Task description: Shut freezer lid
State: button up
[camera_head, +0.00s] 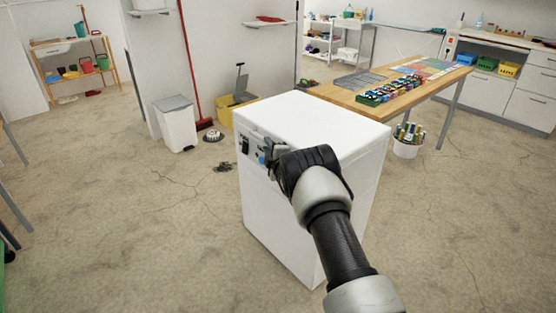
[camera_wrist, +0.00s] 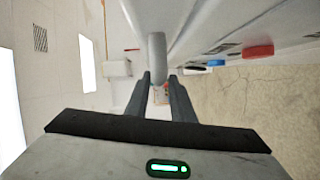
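The white freezer (camera_head: 305,215) stands on the floor in the middle of the head view. Its lid (camera_head: 315,115) looks flat or nearly flat across the top; I cannot tell whether a small gap remains at the front edge. My gripper (camera_head: 268,153) is at the front upper edge, beside the control panel, and my arm hides part of the front and right side. The handle's lower end is between the fingertips.
A wooden table (camera_head: 405,82) with coloured items stands behind the freezer. A white bin (camera_head: 176,128) and a yellow box (camera_head: 238,108) are back left. A bucket (camera_head: 408,140) stands right of the freezer. Floor left and right of the freezer is mostly clear.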

jog(key=f+p+v, duration=0.1)
jog(key=p+v, duration=0.1)
jog(key=v, duration=1.2)
jog(key=shift+r, duration=0.4)
jog(key=s+d+r+m+g+h, duration=0.1)
jog(key=d+r+m+g+h, duration=0.25)
jog(key=r, duration=0.95)
jog(key=s+d+r+m, duration=0.3)
jog(key=s+r+m, duration=0.4)
jog(key=s+r, duration=0.15)
jog(key=s+r+m+g, duration=0.2)
jog(key=s+m+g, duration=0.2)
jog(key=s, duration=1.5)
jog(key=s+r+m+g, duration=0.1)
jog(key=s+m+g, duration=0.25)
jog(key=s, duration=1.55)
notch_tip(320, 180, up, 22)
jog(key=p, duration=2.2)
jog(key=shift+a+m+h, duration=0.25)
jog(key=shift+m+h, duration=0.05)
jog(key=shift+h, duration=0.05)
jog(key=shift+f, duration=0.15)
